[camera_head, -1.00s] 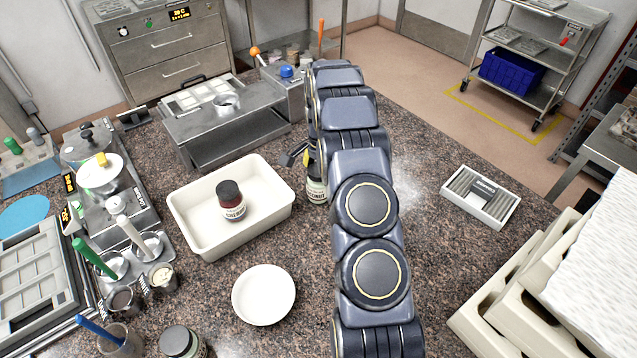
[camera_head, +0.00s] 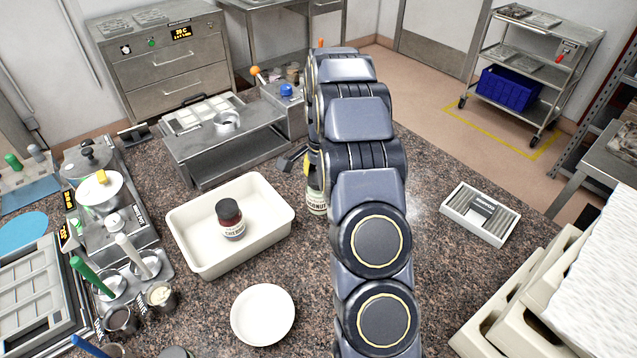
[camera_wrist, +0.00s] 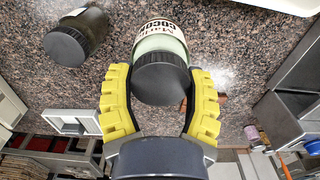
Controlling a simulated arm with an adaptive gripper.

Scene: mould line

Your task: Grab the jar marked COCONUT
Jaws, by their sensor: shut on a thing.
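In the head view a strip of the jar (camera_head: 316,203) shows left of my arm, with the label end "ONUT" readable. My arm hides the rest of it and most of the gripper. I cannot tell whether the jar touches the counter.
A dark jar with a black lid (camera_wrist: 78,36) stands close to the held jar, to its left in the wrist view. A white tray (camera_head: 187,245) holds a CHERRY jar (camera_head: 231,220). A white bowl (camera_head: 263,315) and a striped box (camera_head: 480,213) sit on the speckled counter.

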